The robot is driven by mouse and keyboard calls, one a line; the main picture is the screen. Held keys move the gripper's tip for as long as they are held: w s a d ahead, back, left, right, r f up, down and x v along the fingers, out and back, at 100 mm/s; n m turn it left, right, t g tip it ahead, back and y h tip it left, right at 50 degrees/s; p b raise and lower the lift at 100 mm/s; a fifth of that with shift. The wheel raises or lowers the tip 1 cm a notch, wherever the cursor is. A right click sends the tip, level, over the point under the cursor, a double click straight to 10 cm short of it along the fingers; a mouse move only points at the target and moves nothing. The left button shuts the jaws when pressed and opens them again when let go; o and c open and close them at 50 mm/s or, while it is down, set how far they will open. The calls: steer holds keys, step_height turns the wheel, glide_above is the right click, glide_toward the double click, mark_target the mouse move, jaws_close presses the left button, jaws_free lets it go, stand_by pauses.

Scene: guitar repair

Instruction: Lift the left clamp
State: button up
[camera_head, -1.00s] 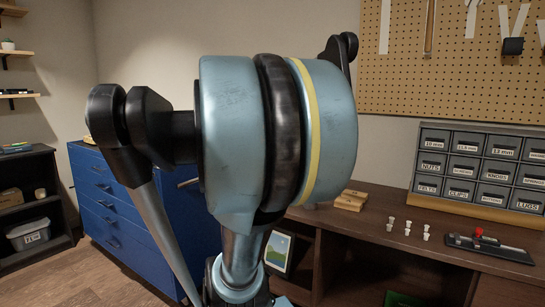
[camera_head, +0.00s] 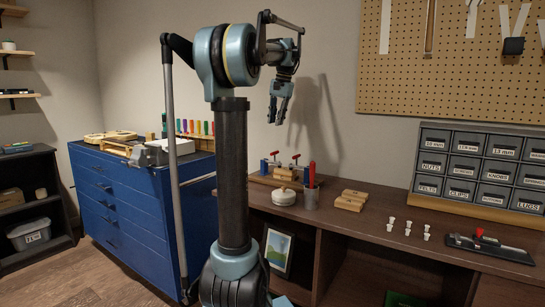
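Two small clamps with red handles stand side by side at the back left of the brown workbench, by a wooden piece. The left clamp (camera_head: 264,167) has a blue part low on its left side. The right clamp (camera_head: 295,165) is close beside it. My gripper (camera_head: 276,119) hangs in the air above the clamps, fingers pointing down. Its fingers look apart, with nothing visible between them. It is clear of both clamps. The lower parts of the clamps are too small to make out.
Wooden blocks (camera_head: 351,201) lie to the right. The blue cabinet (camera_head: 120,215) stands left, bearing tools. A pegboard (camera_head: 420,90) covers the wall.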

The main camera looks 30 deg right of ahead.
mark_target(273, 153)
steer(key=w+f, duration=0.1)
steer(key=f, duration=0.4)
steer(key=w+f, duration=0.1)
steer(key=f, duration=0.5)
steer(key=w+f, duration=0.1)
steer(key=f, duration=0.4)
steer(key=shift+w+d+f, duration=0.15)
steer(key=shift+d, duration=0.15)
steer(key=shift+m, duration=0.3)
jaws_close()
